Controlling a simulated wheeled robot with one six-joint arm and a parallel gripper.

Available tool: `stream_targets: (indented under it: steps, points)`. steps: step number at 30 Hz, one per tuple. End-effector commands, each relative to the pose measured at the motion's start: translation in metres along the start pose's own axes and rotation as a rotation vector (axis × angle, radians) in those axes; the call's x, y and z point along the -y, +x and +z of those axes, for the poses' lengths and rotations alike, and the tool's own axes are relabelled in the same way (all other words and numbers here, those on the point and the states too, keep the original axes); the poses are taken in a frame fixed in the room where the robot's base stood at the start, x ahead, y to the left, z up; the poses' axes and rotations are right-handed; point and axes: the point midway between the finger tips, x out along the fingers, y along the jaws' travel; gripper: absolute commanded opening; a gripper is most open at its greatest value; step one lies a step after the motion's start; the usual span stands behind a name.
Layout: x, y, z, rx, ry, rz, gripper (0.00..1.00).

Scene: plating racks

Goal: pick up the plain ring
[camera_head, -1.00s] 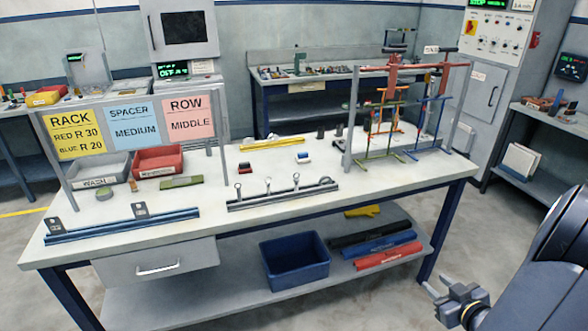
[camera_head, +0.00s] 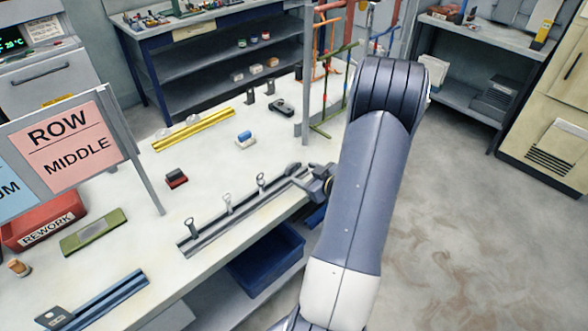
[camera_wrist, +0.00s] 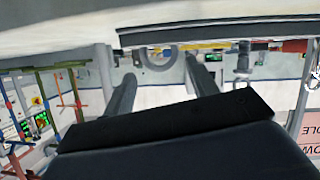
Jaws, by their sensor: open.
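A slotted rail (camera_head: 215,228) lies along the near edge of the table, with several upright ringed pieces on it. Ring-topped pieces show at its left end (camera_head: 189,224), further along (camera_head: 227,204) and mid-rail (camera_head: 261,182). My gripper (camera_head: 308,178) is at the rail's right end, partly hidden by my arm. In the wrist view, which appears upside down, my gripper (camera_wrist: 160,68) has its two fingers apart. A grey ring (camera_wrist: 175,55) shows in the gap between them; contact cannot be told. A second ringed piece (camera_wrist: 242,62) is to its right. Which is the plain ring is unclear.
On the table are a yellow rail (camera_head: 195,130), a small blue-and-white block (camera_head: 245,139), a dark red block (camera_head: 176,179) and a green flat piece (camera_head: 94,233). A sign frame (camera_head: 140,165) stands left. A blue bin (camera_head: 268,258) sits below. Floor at right is clear.

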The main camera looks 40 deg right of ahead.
Motion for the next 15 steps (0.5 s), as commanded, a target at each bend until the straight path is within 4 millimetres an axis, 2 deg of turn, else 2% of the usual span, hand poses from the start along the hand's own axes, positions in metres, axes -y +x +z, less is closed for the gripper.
stream_targets:
  steps: [9,15]
  points:
    - [0.0,0.039,0.002,0.001,0.0,-0.002,0.55]
    - [-0.001,0.045,0.003,0.0,0.0,0.001,0.55]
